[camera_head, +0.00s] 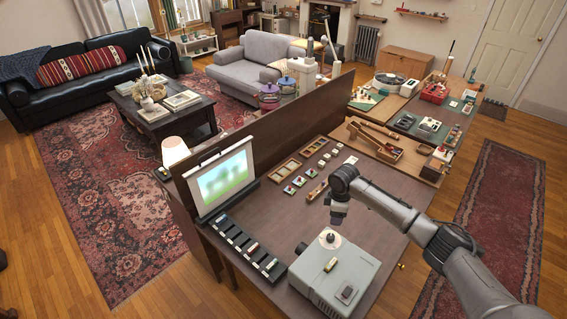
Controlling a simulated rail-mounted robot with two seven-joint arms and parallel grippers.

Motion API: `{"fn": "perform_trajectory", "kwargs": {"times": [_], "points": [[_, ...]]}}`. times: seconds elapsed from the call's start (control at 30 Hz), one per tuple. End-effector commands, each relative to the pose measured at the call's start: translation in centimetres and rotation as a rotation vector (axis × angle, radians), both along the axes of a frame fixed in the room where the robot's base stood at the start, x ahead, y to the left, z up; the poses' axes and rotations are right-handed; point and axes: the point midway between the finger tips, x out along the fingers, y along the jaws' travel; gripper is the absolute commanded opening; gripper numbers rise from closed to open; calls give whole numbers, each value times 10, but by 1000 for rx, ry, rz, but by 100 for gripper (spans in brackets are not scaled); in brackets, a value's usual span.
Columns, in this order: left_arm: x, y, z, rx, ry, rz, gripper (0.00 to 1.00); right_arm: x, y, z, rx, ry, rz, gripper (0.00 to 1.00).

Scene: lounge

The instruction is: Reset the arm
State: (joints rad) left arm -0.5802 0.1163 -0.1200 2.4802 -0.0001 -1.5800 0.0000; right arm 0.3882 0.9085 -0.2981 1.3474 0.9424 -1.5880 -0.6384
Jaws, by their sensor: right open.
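My right arm comes in from the lower right and reaches over the dark brown desk (372,228). My right gripper (337,219) hangs at its end, pointing down above the desk, just behind the grey-green box-shaped device (310,283). It is open, and I see nothing held in it. The fingertips are small in this view, and I cannot tell their exact height above the desk. My left arm and left gripper are not in view.
A dark slotted rack (243,245) lies in front of the screen. Small tiles and wooden trays (285,171) lie behind my gripper. A wooden toolbox (376,142) stands farther back.

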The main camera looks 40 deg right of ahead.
Motion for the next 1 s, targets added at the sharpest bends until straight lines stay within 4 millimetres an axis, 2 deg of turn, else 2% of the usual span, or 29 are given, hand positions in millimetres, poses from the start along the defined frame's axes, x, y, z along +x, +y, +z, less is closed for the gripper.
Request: {"fn": "perform_trajectory", "kwargs": {"times": [0.27,0.43,0.5,0.57,0.67,0.77,0.83,0.93,1.0], "points": [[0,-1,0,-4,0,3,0,0,0,0,0,0,-10,61],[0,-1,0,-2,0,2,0,0,-1,0,-4,-1,-122,61],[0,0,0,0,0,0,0,0,-8,0,-50,-7,-202,61],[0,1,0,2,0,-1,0,6,-9,9,-117,-45,-252,61],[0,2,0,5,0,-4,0,20,-1,36,-223,-155,-284,61],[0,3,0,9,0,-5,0,35,18,65,-293,-286,-292,61],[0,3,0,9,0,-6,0,46,43,87,-315,-394,-287,61],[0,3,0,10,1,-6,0,49,93,106,-312,-548,-271,61],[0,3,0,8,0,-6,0,40,136,112,-284,-644,-259,61]]}}
